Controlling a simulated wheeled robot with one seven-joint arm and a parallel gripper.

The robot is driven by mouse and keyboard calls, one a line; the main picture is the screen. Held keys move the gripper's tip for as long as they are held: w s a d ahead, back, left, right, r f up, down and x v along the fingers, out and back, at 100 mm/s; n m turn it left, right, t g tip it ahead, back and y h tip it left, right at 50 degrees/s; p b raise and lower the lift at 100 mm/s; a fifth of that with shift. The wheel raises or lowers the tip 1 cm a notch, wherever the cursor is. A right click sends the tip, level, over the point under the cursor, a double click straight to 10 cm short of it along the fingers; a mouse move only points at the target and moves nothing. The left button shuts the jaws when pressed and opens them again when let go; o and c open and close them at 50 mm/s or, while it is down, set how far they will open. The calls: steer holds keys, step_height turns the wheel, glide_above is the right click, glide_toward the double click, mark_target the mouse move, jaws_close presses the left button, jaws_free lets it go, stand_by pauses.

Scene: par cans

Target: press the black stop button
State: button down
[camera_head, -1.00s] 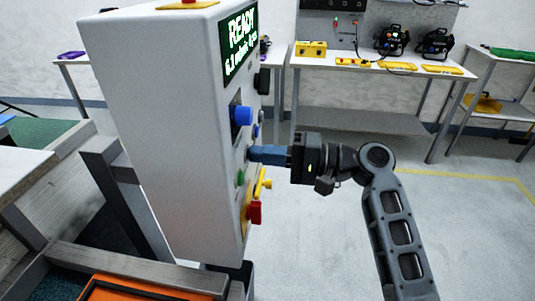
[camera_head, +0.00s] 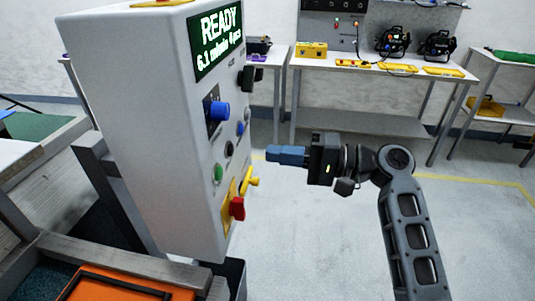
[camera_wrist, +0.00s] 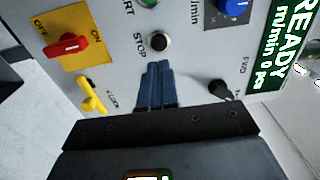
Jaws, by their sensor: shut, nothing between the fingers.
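The black stop button (camera_head: 229,149) is on the front face of the white control cabinet (camera_head: 140,120). In the wrist view the button (camera_wrist: 160,41) sits beside the word STOP, just beyond my fingertips. My gripper (camera_head: 270,153) is shut and empty, its blue fingers pointing at the panel. In the head view a clear gap separates the fingertips from the panel. In the wrist view my gripper (camera_wrist: 158,68) shows its closed fingers just below the button. The display (camera_head: 217,38) on the cabinet reads READY.
Around the button are a green button (camera_head: 218,173), a blue knob (camera_head: 218,110), a yellow lever (camera_head: 250,180) and a red switch handle (camera_head: 237,208). A black knob (camera_wrist: 220,90) also shows in the wrist view. Open floor lies right of the cabinet.

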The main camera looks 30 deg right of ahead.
steer(key=b+v, duration=0.1)
steer(key=v, duration=0.6)
stand_by(0.7)
steer(key=s+a+f+m+t+h, duration=0.1)
steer(key=s+a+f+m+h, duration=0.1)
steer(key=s+f+h, duration=0.5)
steer(key=s+a+f+m+t+h, duration=0.1)
steer(key=s+a+f+m+h, duration=0.15)
steer(key=f, duration=0.85)
steer(key=s+f+n+h, duration=0.3)
steer(key=s+h, duration=0.1)
steer(key=s, duration=0.7)
steer(key=s+a+r+n+t+h, duration=0.1)
steer(key=s+a+r+n+t, duration=0.1)
steer(key=s+r+n, duration=0.6)
steer(key=s+r, duration=0.4)
steer(key=s, duration=0.3)
steer(key=shift+s+r+n, duration=0.35)
steer(key=shift+s, duration=0.05)
steer(key=c, duration=1.8)
jaws_free()
steer(key=shift+c, duration=0.2)
